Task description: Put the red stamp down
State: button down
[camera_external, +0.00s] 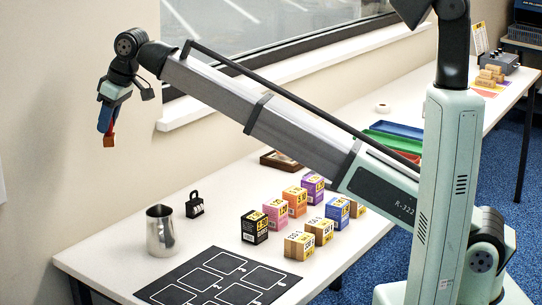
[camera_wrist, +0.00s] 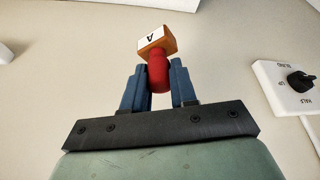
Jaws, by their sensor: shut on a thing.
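The red stamp (camera_wrist: 158,74) has a red handle and an orange-brown block end with a white face marked with a black letter. My gripper (camera_wrist: 158,88) is shut on its red handle, one blue finger on each side, in the wrist view. In the external view my gripper (camera_external: 107,122) is high at the left, above the table's far left end and near the wall. The stamp (camera_external: 110,140) shows there as a small red and orange piece at the fingertips, well clear of the table.
Red (camera_external: 375,153) and green (camera_external: 390,143) trays stand farther back. A wall switch (camera_wrist: 290,88) shows in the wrist view.

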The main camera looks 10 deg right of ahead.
jog(key=s+a, duration=0.3)
jog(key=s, duration=0.5)
jog(key=shift+n, duration=0.3)
jog(key=shift+w+a+f, duration=0.1)
jog(key=shift+w+f, duration=0.05)
jog(key=shift+f, duration=13.9)
jog(key=shift+f, duration=0.15)
jog(key=c, duration=0.9)
grip_release()
jog(key=v, duration=1.2)
jog(key=shift+w, duration=0.1)
